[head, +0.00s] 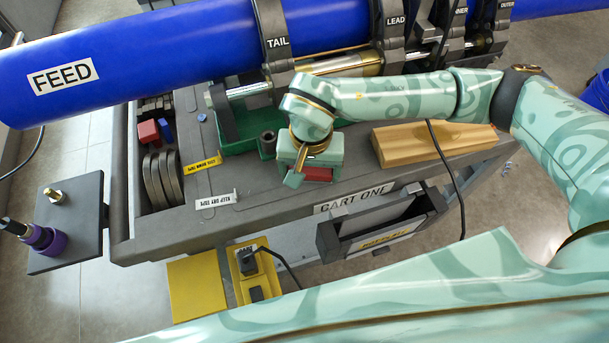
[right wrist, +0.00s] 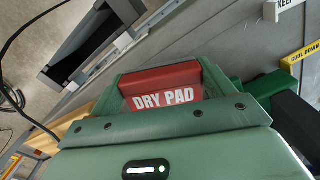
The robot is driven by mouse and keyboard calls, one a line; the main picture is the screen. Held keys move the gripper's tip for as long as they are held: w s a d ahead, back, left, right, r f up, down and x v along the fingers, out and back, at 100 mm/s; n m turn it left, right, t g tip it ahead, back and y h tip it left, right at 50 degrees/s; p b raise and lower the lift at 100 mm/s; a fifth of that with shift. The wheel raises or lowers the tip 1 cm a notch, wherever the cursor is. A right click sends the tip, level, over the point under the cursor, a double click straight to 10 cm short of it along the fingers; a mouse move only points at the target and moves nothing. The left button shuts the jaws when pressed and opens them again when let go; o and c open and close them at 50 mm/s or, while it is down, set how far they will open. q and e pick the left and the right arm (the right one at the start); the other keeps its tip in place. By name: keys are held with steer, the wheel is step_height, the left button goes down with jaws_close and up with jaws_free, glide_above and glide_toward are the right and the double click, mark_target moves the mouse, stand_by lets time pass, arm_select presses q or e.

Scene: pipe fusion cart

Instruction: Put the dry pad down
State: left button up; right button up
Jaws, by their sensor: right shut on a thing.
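The dry pad (head: 319,174) is a small red block, partly hidden by my right gripper in the head view. In the right wrist view its red face with white "DRY PAD" lettering (right wrist: 165,88) shows between the two green fingers. My right gripper (head: 308,171) points down and is shut on the pad, over the grey cart top (head: 258,190) near its front edge. I cannot tell whether the pad touches the cart top. A white "KEEP DRY TAPE" label (head: 216,200) lies to the left on the cart. My left gripper is not in view.
A wooden block (head: 432,143) with a black cable across it lies right of the gripper. A green tray (head: 238,130) stands just behind left. The blue FEED pipe (head: 160,50) runs along the back through clamps. An open holder (head: 382,222) hangs on the cart front.

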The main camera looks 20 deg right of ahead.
mark_target(305, 184)
steer(key=shift+w+a+f, duration=0.15)
steer(key=shift+w+f, duration=0.45)
steer(key=shift+f, duration=0.15)
steer(key=shift+w+f+b, duration=0.15)
steer(key=shift+f+b, duration=0.15)
steer(key=shift+f, duration=0.65)
steer(key=shift+w+f+b, duration=0.1)
steer(key=shift+f+b, duration=0.2)
steer(key=shift+f, duration=0.6)
